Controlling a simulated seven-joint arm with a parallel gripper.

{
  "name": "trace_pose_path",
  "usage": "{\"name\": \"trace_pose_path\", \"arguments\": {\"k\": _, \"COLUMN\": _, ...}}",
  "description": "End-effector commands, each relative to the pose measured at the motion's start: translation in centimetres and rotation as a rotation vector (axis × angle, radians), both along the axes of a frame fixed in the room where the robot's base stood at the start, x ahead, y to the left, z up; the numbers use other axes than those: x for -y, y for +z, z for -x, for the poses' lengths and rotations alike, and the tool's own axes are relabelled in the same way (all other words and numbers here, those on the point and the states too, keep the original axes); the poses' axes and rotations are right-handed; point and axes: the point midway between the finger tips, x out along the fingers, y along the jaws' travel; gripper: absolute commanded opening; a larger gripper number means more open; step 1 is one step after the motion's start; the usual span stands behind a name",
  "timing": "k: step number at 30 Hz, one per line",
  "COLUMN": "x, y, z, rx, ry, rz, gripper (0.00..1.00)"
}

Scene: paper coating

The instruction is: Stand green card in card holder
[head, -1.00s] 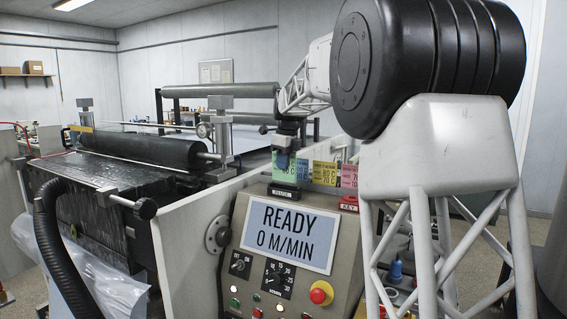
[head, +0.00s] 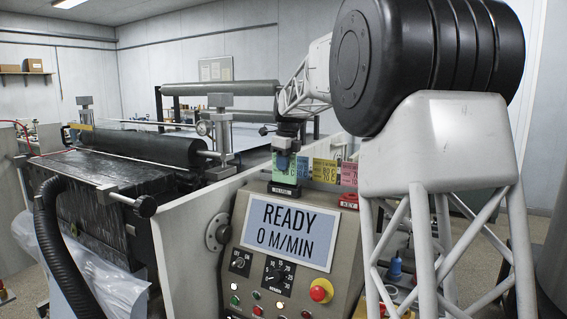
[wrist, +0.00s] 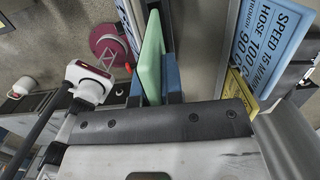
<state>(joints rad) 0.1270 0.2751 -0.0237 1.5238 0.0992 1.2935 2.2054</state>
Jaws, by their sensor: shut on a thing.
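The green card (head: 285,171) is upright in my gripper (head: 283,161), over the control panel's top edge. A small black block with a white label (head: 284,189), which looks like the card holder, is directly below it. The card's lower edge is at or just above this block; I cannot tell whether it is seated. In the wrist view the green card (wrist: 152,58) shows edge-on between the blue fingers of my gripper (wrist: 153,84), which are shut on it.
Blue, yellow (head: 325,171) and pink (head: 348,174) cards stand in a row just right of the green card. A red block labelled KEY (head: 348,200) sits on the panel edge. The control panel (head: 285,235) slopes below, and coating rollers (head: 135,147) lie left.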

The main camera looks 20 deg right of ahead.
Motion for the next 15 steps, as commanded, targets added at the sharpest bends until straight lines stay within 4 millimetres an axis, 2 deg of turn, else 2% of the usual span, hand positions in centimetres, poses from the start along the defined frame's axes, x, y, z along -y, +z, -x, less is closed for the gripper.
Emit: {"name": "trace_pose_path", "arguments": {"k": 15, "x": 0.00, "y": -0.94, "z": 0.01, "rx": 0.000, "ry": 0.000, "rz": 0.000, "gripper": 0.00}}
